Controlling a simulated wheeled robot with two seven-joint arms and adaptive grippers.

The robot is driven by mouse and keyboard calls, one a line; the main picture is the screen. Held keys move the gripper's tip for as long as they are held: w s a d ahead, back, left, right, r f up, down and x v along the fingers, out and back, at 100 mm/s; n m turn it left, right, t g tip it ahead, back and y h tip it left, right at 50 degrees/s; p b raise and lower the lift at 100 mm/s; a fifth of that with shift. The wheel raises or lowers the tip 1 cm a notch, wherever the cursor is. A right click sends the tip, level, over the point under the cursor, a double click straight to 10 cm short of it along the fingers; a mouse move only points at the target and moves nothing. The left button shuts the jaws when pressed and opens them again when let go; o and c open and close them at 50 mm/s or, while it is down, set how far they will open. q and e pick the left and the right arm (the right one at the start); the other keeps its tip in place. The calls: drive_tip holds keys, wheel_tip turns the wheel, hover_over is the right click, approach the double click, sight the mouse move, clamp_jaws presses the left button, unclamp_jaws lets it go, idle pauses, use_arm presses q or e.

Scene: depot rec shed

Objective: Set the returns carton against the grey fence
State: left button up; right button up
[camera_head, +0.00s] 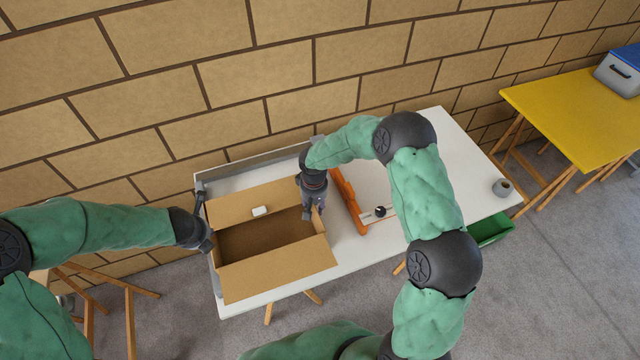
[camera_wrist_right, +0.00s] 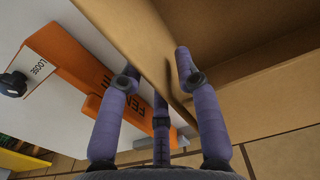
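The returns carton (camera_head: 275,283) is an open brown cardboard box with its flaps spread, on the white table. The grey fence (camera_head: 255,160) runs along the table's back left edge. A strip of white tabletop shows between it and the carton's back flap. My right gripper (camera_head: 314,212) is at the carton's right end. In the right wrist view its fingers (camera_wrist_right: 155,62) are apart, with the carton's cardboard side (camera_wrist_right: 135,35) between them; no firm grip shows. My left gripper (camera_head: 207,241) is at the carton's left end; its fingers are too small and dark to read.
An orange fence (camera_head: 345,198) with a black knob and a "LOOSE" label (camera_wrist_right: 40,68) stands right of the carton. A grey roll (camera_head: 502,187) sits at the table's right end, above a green bin (camera_head: 490,230). A yellow table (camera_head: 575,115) stands farther right.

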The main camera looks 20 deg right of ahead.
wheel_tip(320, 180, up, 8)
drive_tip(key=shift+r, duration=0.2)
drive_tip(key=shift+s+f, duration=0.1)
drive_tip(key=shift+s, duration=0.05)
idle(0.5)
